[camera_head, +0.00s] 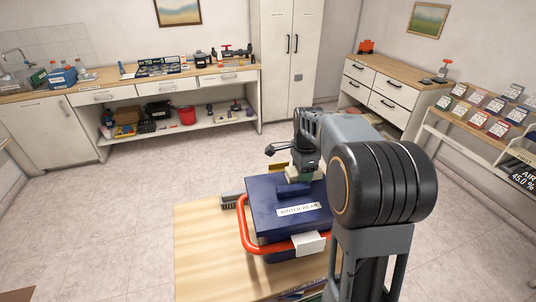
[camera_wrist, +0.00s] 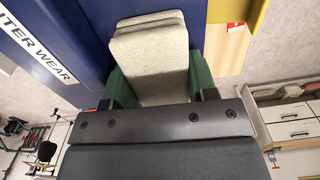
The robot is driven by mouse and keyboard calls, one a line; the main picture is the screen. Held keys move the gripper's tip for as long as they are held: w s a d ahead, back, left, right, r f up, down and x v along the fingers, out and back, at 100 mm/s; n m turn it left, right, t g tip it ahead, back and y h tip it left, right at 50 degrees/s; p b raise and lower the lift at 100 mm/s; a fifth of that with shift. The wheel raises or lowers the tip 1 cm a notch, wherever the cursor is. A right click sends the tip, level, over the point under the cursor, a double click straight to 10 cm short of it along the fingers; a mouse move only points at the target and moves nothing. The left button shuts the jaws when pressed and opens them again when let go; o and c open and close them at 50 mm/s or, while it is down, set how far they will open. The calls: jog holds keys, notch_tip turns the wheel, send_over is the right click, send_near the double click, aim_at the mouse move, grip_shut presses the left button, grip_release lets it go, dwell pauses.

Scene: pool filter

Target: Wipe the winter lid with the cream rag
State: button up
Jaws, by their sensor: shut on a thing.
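The winter lid (camera_head: 265,198) is the dark blue top of a box with a red carrying handle (camera_head: 247,232). It lies on the wooden table, and a white label reading "...TER WEAR" (camera_wrist: 38,50) shows in the wrist view. My gripper (camera_wrist: 161,78) has green fingers and is shut on the folded cream rag (camera_wrist: 152,62). In the head view the rag (camera_head: 291,172) is at the lid's far right part, partly hidden by my wrist. It is over or against the blue surface; I cannot tell whether they touch.
The box stands on a light wooden table (camera_head: 200,250), whose left part is clear. A yellow object (camera_head: 278,167) is just behind the box. Shelves (camera_head: 470,125) stand at the right.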

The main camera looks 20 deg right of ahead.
jog(key=shift+d, duration=0.5)
jog(key=shift+d+r+p, duration=0.1)
jog(key=shift+r+p, duration=0.3)
jog(key=shift+p, duration=0.1)
notch_tip(320, 180, up, 2)
jog(key=shift+r+p, duration=0.2)
jog(key=shift+p, duration=0.45)
jog(key=shift+r+p, duration=2)
jog(key=shift+r, duration=0.45)
